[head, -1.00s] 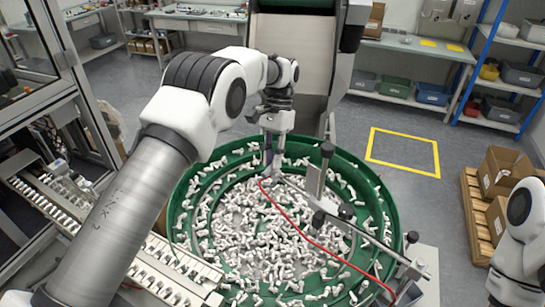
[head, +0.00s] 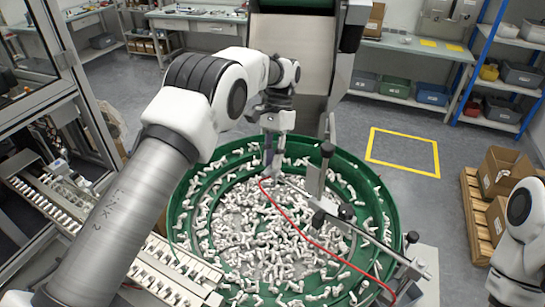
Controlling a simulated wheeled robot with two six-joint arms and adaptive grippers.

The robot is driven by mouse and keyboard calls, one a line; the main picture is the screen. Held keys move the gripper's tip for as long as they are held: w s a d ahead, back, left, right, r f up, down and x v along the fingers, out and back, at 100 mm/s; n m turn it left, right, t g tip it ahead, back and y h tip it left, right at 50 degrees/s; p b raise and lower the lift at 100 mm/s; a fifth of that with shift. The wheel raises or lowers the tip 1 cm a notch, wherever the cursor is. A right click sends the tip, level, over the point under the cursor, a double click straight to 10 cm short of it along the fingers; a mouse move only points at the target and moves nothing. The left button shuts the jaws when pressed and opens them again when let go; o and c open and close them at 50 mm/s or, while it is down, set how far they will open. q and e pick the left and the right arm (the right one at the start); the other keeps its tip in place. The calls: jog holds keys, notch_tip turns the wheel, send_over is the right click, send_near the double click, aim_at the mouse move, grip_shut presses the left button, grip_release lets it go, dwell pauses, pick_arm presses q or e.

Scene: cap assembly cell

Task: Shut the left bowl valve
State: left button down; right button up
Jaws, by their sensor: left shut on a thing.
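The green feeder bowl (head: 394,223) is full of small white parts. A metal rod with a red hose (head: 307,236) reaches over the bowl. At its far left end, just inside the bowl's back rim, is a small grey fitting, which I take for the left bowl valve (head: 277,173). My left gripper (head: 272,165) points down there and is shut on the valve. The fingers hide much of it, so the handle's angle cannot be told. My right gripper is out of view; only part of my right arm shows at the right edge.
A dark-knobbed upright post (head: 319,176) stands close to the right of my left gripper. A grey chute (head: 292,55) rises behind the bowl. A linear track (head: 165,272) lies at left. Cartons (head: 502,172) stand on a pallet at right.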

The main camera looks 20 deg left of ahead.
pick_arm(q)
jog(key=shift+s+f, duration=0.1)
jog(key=shift+f, duration=0.1)
dwell(0.3)
jog(key=c, duration=1.2)
grip_release()
jog(key=shift+o, duration=0.3)
jog(key=shift+w+d, duration=0.1)
jog(key=shift+w, duration=0.1)
jog(key=shift+r, duration=0.15)
notch_tip(320, 180, up, 10)
jog(key=shift+f, duration=0.2)
